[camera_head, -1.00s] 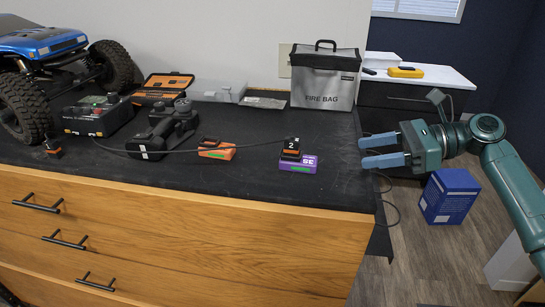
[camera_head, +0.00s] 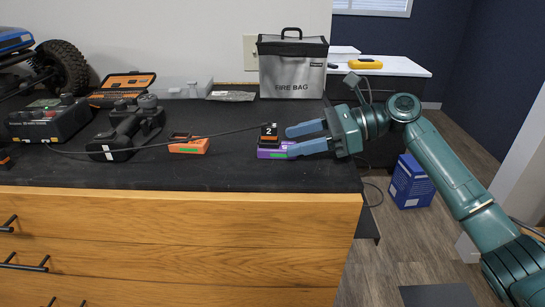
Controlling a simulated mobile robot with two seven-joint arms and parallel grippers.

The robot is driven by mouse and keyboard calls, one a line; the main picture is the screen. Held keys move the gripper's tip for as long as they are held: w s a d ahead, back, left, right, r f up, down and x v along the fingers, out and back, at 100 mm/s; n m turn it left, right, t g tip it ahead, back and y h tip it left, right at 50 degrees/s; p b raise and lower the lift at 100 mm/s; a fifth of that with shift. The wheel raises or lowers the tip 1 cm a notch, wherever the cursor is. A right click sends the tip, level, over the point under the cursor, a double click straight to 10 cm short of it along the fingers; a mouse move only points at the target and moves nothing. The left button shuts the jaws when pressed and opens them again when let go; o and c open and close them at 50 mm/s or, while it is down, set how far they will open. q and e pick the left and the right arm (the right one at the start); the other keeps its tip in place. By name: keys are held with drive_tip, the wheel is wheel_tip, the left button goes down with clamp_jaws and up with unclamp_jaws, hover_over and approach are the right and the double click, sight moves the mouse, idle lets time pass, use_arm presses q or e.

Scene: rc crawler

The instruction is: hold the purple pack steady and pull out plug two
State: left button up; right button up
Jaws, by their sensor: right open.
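The purple pack (camera_head: 271,154) lies on the black counter mat near its front right part. Plug two (camera_head: 269,131), black with an orange band and a white "2", sits upright on the pack. A dark cable runs from it to the left. My right gripper (camera_head: 289,140) comes in from the right. Its two blue fingers are apart, with the tips close to the right side of the pack and plug. One finger overlaps the pack's right end; whether it touches cannot be told. My left gripper is not in view.
An orange pack (camera_head: 189,146) lies left of the purple one. A black controller (camera_head: 127,131), a charger box (camera_head: 46,122) and an open orange-black case (camera_head: 122,88) stand further left. A silver fire bag (camera_head: 293,70) stands behind. The mat (camera_head: 220,175) is clear in front.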

sight(283, 145)
drive_tip(key=x, duration=0.1)
drive_tip(key=p, duration=0.1)
drive_tip(key=p+x, duration=0.1)
drive_tip(key=shift+a+r, duration=0.15)
drive_tip(key=shift+a, duration=0.3)
drive_tip(key=shift+a+f, duration=0.3)
drive_tip(key=shift+c, duration=0.5)
drive_tip(key=c, duration=0.6)
drive_tip(key=shift+o, duration=0.2)
